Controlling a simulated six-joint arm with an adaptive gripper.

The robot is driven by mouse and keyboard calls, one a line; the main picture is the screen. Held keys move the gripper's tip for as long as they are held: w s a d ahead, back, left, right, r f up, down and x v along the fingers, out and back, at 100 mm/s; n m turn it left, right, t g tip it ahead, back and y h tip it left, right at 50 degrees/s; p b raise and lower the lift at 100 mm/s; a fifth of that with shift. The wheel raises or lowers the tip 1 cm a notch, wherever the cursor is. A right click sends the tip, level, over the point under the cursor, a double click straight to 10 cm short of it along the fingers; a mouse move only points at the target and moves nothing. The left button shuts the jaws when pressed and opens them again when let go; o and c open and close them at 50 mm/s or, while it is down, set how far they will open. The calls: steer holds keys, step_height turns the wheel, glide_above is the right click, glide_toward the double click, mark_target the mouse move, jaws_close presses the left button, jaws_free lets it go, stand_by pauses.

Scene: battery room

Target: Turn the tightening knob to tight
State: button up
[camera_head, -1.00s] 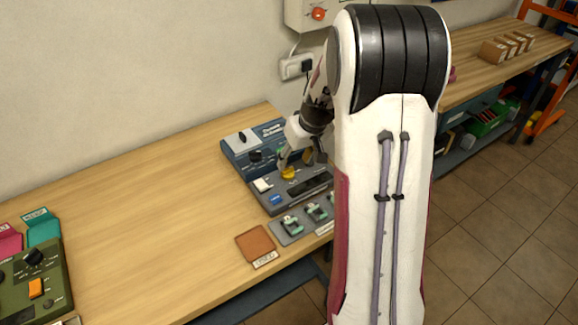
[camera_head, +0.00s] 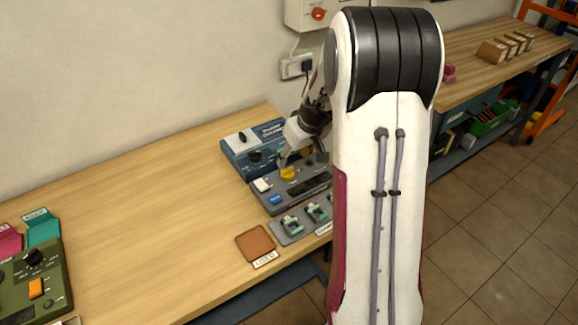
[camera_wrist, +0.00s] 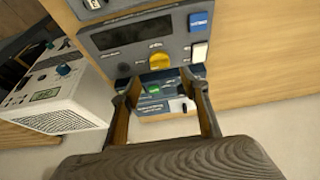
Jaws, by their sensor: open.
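A yellow knob (camera_head: 287,173) sits on the dark grey control panel (camera_head: 262,203) on the bench. In the wrist view the yellow knob (camera_wrist: 159,60) shows at the top middle, on the grey panel face, with small markings I cannot read. My gripper (camera_wrist: 160,82) is open and empty. Its two fingers are spread either side of the knob's column in the picture, and the knob shows just beyond the tips, apart from them as far as I can tell. In the head view my gripper (camera_head: 283,163) is beside the knob, partly hidden by my arm.
A blue device (camera_head: 240,150) stands behind the panel. A blue button (camera_wrist: 199,21), a white switch (camera_wrist: 199,52) and a black knob (camera_wrist: 123,67) flank the yellow knob. A brown pad (camera_head: 255,243) lies in front. The bench's left middle is clear.

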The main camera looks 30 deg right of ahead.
mark_target(288, 169)
steer(key=shift+x, duration=3.3)
steer(key=c, duration=1.1)
